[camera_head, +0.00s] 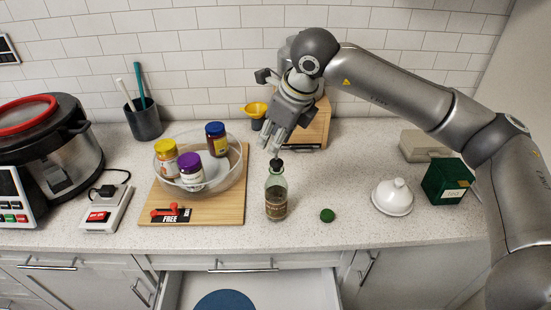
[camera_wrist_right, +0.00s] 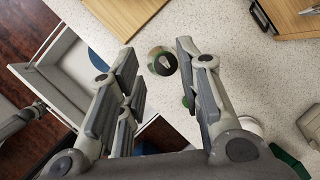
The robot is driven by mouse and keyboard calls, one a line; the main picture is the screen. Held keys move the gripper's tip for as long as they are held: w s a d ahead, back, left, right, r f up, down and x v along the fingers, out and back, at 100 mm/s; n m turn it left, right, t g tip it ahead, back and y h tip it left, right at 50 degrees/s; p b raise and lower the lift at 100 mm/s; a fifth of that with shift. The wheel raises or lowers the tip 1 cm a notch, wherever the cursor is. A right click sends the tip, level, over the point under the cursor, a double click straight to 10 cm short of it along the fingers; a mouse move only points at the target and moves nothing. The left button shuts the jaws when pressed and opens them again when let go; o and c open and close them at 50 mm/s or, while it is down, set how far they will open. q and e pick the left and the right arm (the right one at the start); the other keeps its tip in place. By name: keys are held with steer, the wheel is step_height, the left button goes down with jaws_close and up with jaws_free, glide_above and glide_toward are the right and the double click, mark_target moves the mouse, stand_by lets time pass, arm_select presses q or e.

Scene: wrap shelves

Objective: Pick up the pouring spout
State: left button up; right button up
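The pouring spout (camera_head: 277,163) is a small black piece seated in the mouth of an upright dark glass bottle (camera_head: 276,199) on the counter. In the right wrist view the spout (camera_wrist_right: 164,61) shows from above with a pale tip, on top of the bottle. My right gripper (camera_head: 278,146) points down just above the spout. In the right wrist view its fingers (camera_wrist_right: 157,58) are spread and empty, with the spout seen in the gap between the fingertips. I cannot tell the exact height gap.
A green cap (camera_head: 327,215) lies right of the bottle. A wooden board (camera_head: 231,207) with a glass bowl (camera_head: 235,175) of jars stands left. A white funnel-shaped lid (camera_head: 392,197) and green box (camera_head: 447,181) stand right. An open drawer (camera_head: 305,287) juts out below.

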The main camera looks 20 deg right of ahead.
steer(key=shift+p+x, duration=0.8)
steer(key=shift+x, duration=0.1)
steer(key=shift+p+x, duration=0.4)
steer(key=shift+x, duration=0.7)
steer(key=shift+d+f, duration=0.2)
steer(key=shift+w, duration=0.1)
arm_select(q)
steer(key=r, duration=0.1)
steer(key=w+r, duration=0.1)
steer(key=shift+r, duration=0.4)
arm_select(e)
jaws_close()
